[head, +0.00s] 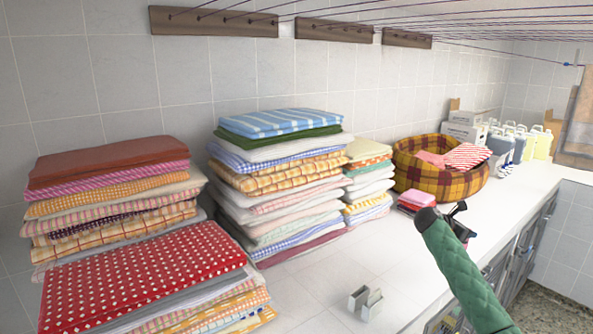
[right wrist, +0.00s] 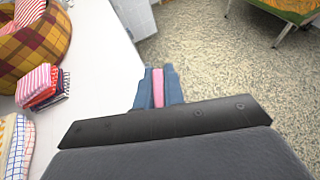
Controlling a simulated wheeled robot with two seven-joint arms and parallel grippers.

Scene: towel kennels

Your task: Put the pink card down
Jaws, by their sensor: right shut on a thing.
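The pink card (right wrist: 158,88) shows in the right wrist view as a narrow pink strip between the two blue fingers of my right gripper (right wrist: 158,78). The fingers are shut on it, and it points away from the wrist with speckled floor behind it. In the head view my right arm in its green sleeve comes in from the lower right, and the right gripper (head: 466,232) is near the counter's front edge. My left gripper is not in view.
The white counter (head: 315,285) holds tall towel stacks (head: 280,170) and a plaid basket (head: 440,190) with cloths. A small folded stack (head: 415,200) lies before the basket. A small metal holder (head: 365,300) stands at the front. Jugs (head: 520,145) stand at the far end.

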